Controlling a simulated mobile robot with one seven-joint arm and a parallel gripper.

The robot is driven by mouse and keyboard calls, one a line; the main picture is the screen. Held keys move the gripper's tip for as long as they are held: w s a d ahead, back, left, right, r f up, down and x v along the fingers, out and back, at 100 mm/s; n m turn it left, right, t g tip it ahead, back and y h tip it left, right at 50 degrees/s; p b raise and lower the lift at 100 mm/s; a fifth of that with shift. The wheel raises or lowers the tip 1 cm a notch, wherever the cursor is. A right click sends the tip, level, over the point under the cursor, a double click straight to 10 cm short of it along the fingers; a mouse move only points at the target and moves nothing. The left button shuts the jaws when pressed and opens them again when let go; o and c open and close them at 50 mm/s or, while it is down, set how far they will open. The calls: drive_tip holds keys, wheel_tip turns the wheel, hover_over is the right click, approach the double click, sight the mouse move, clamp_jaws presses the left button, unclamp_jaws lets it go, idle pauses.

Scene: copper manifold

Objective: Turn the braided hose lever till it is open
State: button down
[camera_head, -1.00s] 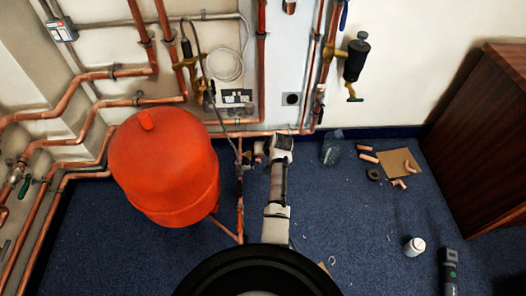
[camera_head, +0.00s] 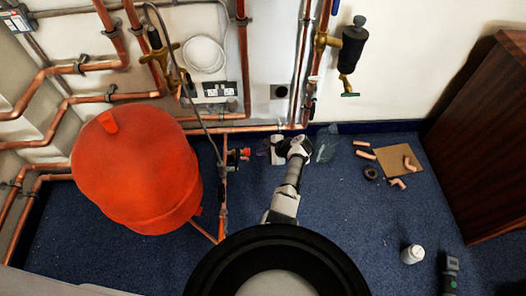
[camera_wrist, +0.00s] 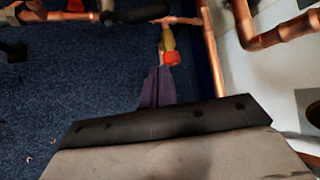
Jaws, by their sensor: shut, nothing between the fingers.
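The grey braided hose (camera_head: 205,128) hangs from a brass fitting down to a copper pipe in the head view. In the wrist view, a black lever (camera_wrist: 140,14) sits beside a grey fitting (camera_wrist: 107,8) on a copper pipe at the top edge. It seems to be the hose lever, but its set angle is unclear. A brass piece with a red end (camera_wrist: 171,52) is just ahead of my fingers. My gripper (camera_wrist: 154,84) is shut and empty, below and apart from the lever. In the head view my gripper (camera_head: 264,148) points left towards a red valve (camera_head: 243,153).
A large red vessel (camera_head: 137,170) stands left of the pipes. Copper pipes (camera_wrist: 212,50) run close along the wall, right of my fingers in the wrist view. Pipe offcuts and cardboard (camera_head: 394,160) lie to the right. Blue carpet (camera_head: 350,215) is mostly open at right.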

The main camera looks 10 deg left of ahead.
sight(238, 159)
drive_tip(key=b+x, duration=0.3)
drive_tip(key=x, duration=0.5)
drive_tip(key=shift+s+a+r+p, duration=0.25)
drive_tip(key=shift+s+r+p, duration=0.15)
drive_tip(key=shift+r, duration=0.15)
drive_tip(key=shift+s+a+r+p, duration=0.3)
drive_tip(key=shift+r+p, duration=0.15)
drive_tip(key=shift+r, duration=0.1)
drive_tip(key=shift+s+a+r+p, duration=0.2)
drive_tip(key=shift+s+r+p, duration=0.2)
drive_tip(key=shift+r, duration=0.15)
